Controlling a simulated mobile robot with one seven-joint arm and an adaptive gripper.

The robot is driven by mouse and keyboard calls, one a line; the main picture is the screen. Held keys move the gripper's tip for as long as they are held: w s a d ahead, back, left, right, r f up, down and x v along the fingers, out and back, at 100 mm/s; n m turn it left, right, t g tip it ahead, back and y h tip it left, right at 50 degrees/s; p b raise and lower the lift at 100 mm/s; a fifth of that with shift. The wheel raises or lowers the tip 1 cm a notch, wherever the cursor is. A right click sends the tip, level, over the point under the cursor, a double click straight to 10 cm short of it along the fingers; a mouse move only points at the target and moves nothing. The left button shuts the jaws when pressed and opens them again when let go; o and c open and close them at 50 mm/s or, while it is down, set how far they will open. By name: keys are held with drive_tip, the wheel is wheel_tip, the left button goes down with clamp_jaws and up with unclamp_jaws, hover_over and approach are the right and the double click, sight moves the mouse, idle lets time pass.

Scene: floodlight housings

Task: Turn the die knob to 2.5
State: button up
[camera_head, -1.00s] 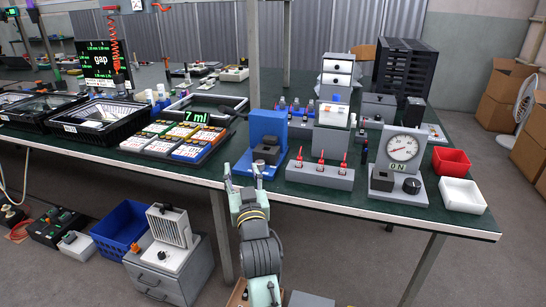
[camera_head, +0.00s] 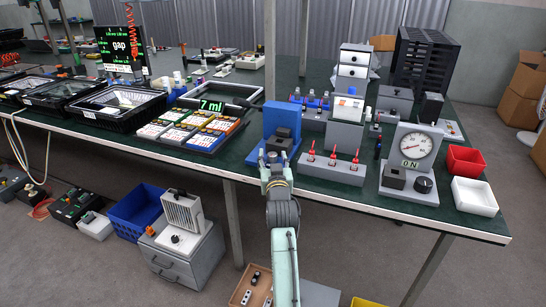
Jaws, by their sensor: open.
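My gripper (camera_head: 275,168) is open, with its fingertips close to the front of a blue stand (camera_head: 285,119) that carries dark blocks (camera_head: 279,144). The gripper partly hides the stand's front, and I cannot tell whether it touches it. At the right, a grey unit (camera_head: 409,196) has a round dial gauge (camera_head: 417,146) marked ON and a black round knob (camera_head: 424,185) on its base. No visible label says which part is the die knob, and any scale is too small to read.
Between them stands a grey block with several red-topped switches (camera_head: 333,158). Red (camera_head: 466,160) and white (camera_head: 474,196) bins sit at the table's right end.

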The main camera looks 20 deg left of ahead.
drive_tip(key=shift+w, duration=0.1)
drive_tip(key=shift+c, duration=0.3)
clamp_jaws()
